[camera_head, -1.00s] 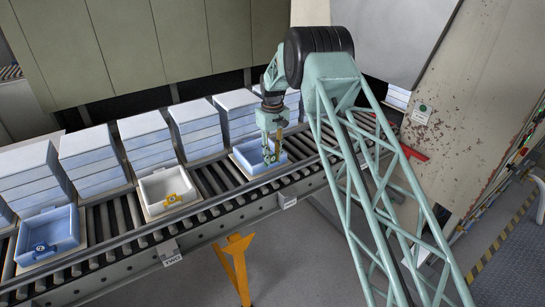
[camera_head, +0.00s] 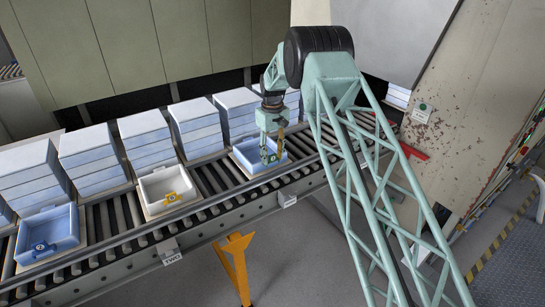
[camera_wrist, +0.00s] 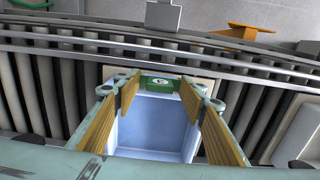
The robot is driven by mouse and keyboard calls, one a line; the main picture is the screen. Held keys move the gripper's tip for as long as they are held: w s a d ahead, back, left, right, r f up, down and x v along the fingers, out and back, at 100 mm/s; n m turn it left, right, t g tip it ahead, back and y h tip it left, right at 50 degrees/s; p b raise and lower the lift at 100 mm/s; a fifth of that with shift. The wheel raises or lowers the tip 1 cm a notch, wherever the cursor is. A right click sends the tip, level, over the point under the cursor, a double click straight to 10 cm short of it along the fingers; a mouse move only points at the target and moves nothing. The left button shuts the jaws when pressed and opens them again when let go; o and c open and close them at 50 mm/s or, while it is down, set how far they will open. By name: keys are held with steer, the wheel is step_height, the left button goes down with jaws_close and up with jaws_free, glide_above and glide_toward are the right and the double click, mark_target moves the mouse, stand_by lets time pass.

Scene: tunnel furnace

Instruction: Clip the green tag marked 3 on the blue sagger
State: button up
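The blue sagger (camera_head: 257,168) sits on the roller conveyor under my gripper (camera_head: 268,150). In the wrist view the sagger (camera_wrist: 152,133) shows its pale blue inside between my fingers. The green tag (camera_wrist: 159,83) with a white round mark sits at the top of the sagger's front wall; the mark is too small to read surely. The tag also shows in the head view (camera_head: 272,158), partly behind the fingers. My gripper's orange-padded fingers (camera_wrist: 158,96) stand apart, one on each side of the tag, with a visible gap to it.
A white sagger with a yellow tag (camera_head: 172,197) and another blue sagger with a blue tag (camera_head: 42,246) stand farther left on the conveyor (camera_head: 117,213). Stacks of pale saggers (camera_head: 197,126) line the back. An orange stand (camera_head: 236,262) is in front of the conveyor.

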steer(key=shift+r, duration=0.1)
step_height(320, 180, up, 12)
stand_by(0.7)
stand_by(0.6)
